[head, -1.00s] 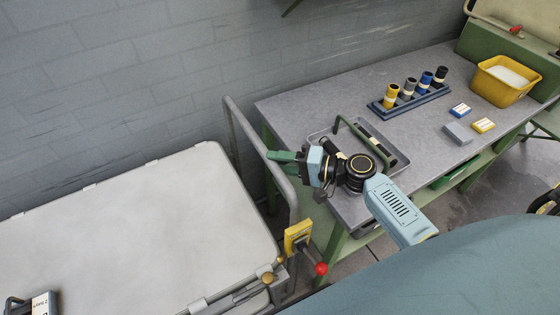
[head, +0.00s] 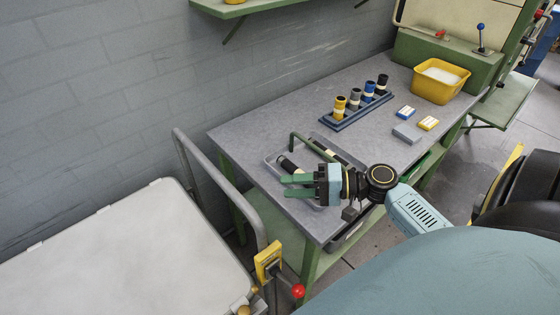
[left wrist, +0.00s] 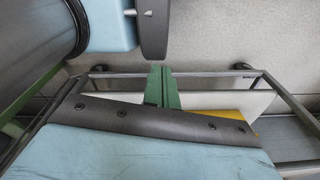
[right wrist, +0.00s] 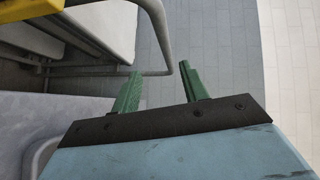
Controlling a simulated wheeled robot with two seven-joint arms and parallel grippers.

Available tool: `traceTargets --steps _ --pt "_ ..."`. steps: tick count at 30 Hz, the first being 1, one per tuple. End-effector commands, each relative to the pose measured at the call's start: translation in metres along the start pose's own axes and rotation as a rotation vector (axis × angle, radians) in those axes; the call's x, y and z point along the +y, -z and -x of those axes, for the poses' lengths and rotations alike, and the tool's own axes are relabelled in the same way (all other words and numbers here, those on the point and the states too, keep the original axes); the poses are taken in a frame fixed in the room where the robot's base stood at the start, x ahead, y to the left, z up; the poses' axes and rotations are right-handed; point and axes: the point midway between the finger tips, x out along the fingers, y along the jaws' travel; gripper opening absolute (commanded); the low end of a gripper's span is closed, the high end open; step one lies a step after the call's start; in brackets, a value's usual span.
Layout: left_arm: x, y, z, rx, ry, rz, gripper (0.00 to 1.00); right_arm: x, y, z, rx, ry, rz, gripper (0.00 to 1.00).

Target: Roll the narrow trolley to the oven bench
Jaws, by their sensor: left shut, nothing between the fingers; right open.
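A trolley with a flat pale top (head: 95,255) stands at the lower left in the head view. Its grey tube handle (head: 222,188) rises at its right end, beside a yellow box (head: 268,258) with a red knob. I cannot tell whether it is the narrow one. My right gripper (head: 284,187) is open and empty over the near-left corner of the grey bench, right of the handle and apart from it. The right wrist view shows its spread green fingers (right wrist: 160,75). My left gripper (left wrist: 163,88) is shut and empty above a metal frame (left wrist: 210,74); the head view does not show it.
The grey-topped bench (head: 240,130) holds a tray (head: 345,160), a rack of several cylinders (head: 357,112), small boxes (head: 406,132) and a yellow bin (head: 440,80). A brick wall runs behind. Grey floor (head: 470,165) shows right of the bench.

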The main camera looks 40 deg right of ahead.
Motion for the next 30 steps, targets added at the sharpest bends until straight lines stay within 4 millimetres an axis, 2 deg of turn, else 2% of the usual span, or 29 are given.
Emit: traceTargets --steps 13,16,20,23,27,30 --pt "-0.001 0.000 -0.001 0.000 0.001 0.000 0.00 0.000 0.000 0.002 0.000 0.000 0.001 0.44" --pt "0.000 -0.001 -0.008 0.000 0.001 0.000 0.00 0.003 0.001 0.002 0.002 -0.004 0.004 0.44" --pt "-0.002 -0.004 -0.035 -0.001 0.003 -0.002 0.00 0.009 0.004 0.002 0.010 -0.016 0.015 0.44" --pt "-0.007 -0.008 -0.064 -0.003 0.010 -0.007 0.00 0.011 0.004 0.000 0.016 -0.021 0.021 0.44" --pt "-0.021 -0.015 -0.098 -0.011 0.028 -0.016 0.00 0.008 -0.001 -0.005 0.016 -0.016 0.021 0.44" --pt "-0.028 -0.021 -0.115 -0.018 0.038 -0.021 0.00 0.004 -0.007 -0.010 0.012 -0.008 0.015 0.44"
